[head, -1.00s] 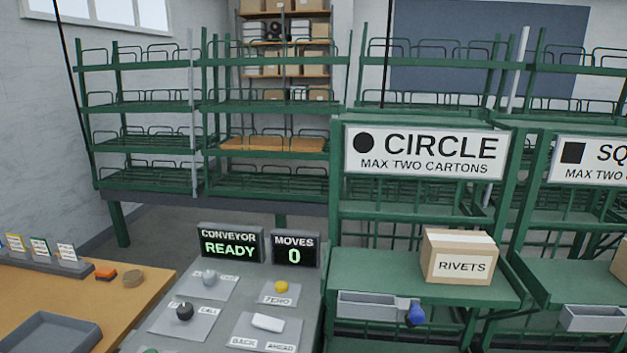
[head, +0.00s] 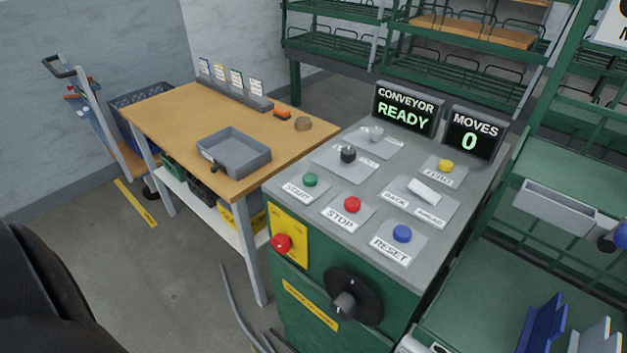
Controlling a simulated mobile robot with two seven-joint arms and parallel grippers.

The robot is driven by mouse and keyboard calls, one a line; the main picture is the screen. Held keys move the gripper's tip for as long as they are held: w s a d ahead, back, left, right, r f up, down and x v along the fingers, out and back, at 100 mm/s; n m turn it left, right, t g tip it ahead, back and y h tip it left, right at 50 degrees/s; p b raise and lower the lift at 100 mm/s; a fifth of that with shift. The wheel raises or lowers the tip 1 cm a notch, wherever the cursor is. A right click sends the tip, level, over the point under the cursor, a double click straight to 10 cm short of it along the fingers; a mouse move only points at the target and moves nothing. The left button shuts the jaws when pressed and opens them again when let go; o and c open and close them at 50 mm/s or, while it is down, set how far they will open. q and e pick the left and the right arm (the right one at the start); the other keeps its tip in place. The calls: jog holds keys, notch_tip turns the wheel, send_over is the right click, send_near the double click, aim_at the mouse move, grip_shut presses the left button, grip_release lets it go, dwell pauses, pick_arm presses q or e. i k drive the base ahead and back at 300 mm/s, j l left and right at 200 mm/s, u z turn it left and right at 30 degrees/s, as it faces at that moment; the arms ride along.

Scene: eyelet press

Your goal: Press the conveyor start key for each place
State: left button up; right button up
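The control console (head: 300,222) stands in the middle of the head view. A green key (head: 310,180) sits at its left, and its blurred label seems to read START. A red STOP key (head: 352,204) and a blue RESET key (head: 402,233) lie to its right along the front. A yellow ZERO key (head: 445,166), a white rocker (head: 424,190), a black knob (head: 348,154) and a grey knob (head: 376,133) are further back. The conveyor display (head: 405,109) reads READY and the moves display (head: 473,136) reads 0. Neither gripper shows.
A wooden table (head: 170,115) with a grey tray (head: 233,152) stands left of the console. A red mushroom button (head: 281,243) and a black rotary switch (head: 345,300) stick out of the console's front. Green racks (head: 560,130) stand behind and right. A trolley (head: 95,120) is far left.

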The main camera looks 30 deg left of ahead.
aim_at(310, 179)
jog(key=j+z, duration=0.1)
jog(key=j, duration=0.75)
jog(key=k+j+z, duration=0.1)
jog(key=j, duration=0.8)
jog(key=k+j, duration=0.1)
jog(key=j, duration=0.75)
jog(key=i+l+u, duration=0.15)
jog(key=l+u, duration=0.15)
jog(key=l, duration=0.7)
jog(key=l+u, duration=0.3)
jog(key=l, duration=0.75)
jog(key=i, duration=0.05)
